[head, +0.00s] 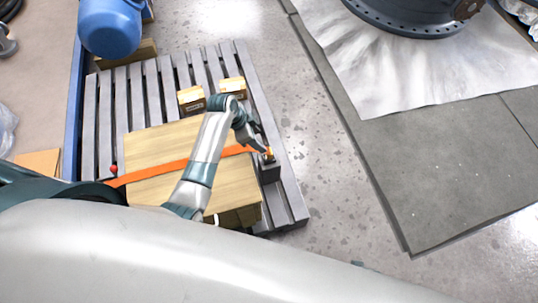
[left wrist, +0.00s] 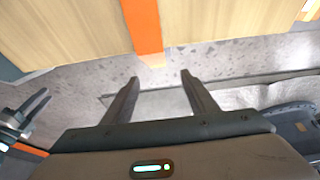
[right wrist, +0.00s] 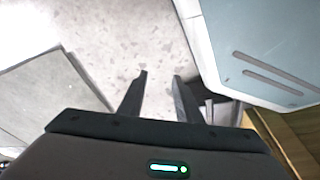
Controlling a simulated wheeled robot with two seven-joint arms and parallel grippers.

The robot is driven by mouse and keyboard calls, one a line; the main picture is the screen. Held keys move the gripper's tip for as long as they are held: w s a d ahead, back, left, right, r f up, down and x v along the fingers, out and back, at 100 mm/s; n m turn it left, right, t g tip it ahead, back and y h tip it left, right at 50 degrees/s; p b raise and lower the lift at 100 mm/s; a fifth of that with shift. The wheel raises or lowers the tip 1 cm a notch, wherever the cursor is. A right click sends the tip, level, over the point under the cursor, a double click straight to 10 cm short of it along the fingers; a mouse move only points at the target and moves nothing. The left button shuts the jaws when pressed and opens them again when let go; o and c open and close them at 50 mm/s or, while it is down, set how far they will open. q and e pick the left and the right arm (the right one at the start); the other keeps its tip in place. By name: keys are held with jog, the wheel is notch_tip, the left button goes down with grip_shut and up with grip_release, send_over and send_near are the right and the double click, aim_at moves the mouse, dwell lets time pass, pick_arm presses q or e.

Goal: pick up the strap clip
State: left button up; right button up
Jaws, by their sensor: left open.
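An orange strap (head: 150,173) runs across the top of a wooden crate (head: 165,138). In the left wrist view the strap (left wrist: 142,24) reaches the crate's edge, with a small pale orange piece (left wrist: 153,61) at its end. I cannot tell whether this piece is the strap clip; no clip shows clearly. My left gripper (left wrist: 156,82) is open and empty, its fingers just off that edge over the floor. In the head view it (head: 268,165) is at the crate's right side, fingertips unclear. My right gripper (right wrist: 160,76) is open and empty above the floor, hidden in the head view.
The crate stands on a grey slatted pallet (head: 243,62) with two small boxes (head: 191,98) (head: 232,86). A small red knob (head: 113,169) is near the strap's left end. A blue rounded body (head: 110,27) is behind. Floor (head: 320,150) right of the pallet is clear, before a dark mat (head: 440,160).

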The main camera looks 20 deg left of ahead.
aim_at(269, 151)
pick_arm(q)
jog(key=b+x, duration=0.1)
jog(key=x, duration=0.6)
pick_arm(e)
jog(key=r, duration=0.1)
jog(key=w+r, duration=0.1)
jog(key=r, duration=0.1)
jog(key=shift+w+a, duration=0.1)
jog(key=shift+a, duration=0.1)
pick_arm(q)
jog(key=shift+d+f, duration=0.2)
jog(key=shift+f, duration=0.2)
jog(key=x, duration=0.3)
jog(key=shift+s+a+f+b, duration=0.1)
jog(key=shift+s+b, duration=0.15)
jog(key=shift+b, duration=0.1)
jog(key=shift+w+d+f, duration=0.1)
jog(key=shift+d+f, duration=0.1)
jog(key=shift+f, duration=0.4)
pick_arm(e)
jog(key=r, duration=0.2)
jog(key=shift+w+a+r, duration=0.1)
jog(key=shift+w+r, duration=0.15)
jog(key=shift+r, duration=0.05)
pick_arm(q)
jog(key=c, duration=1.3)
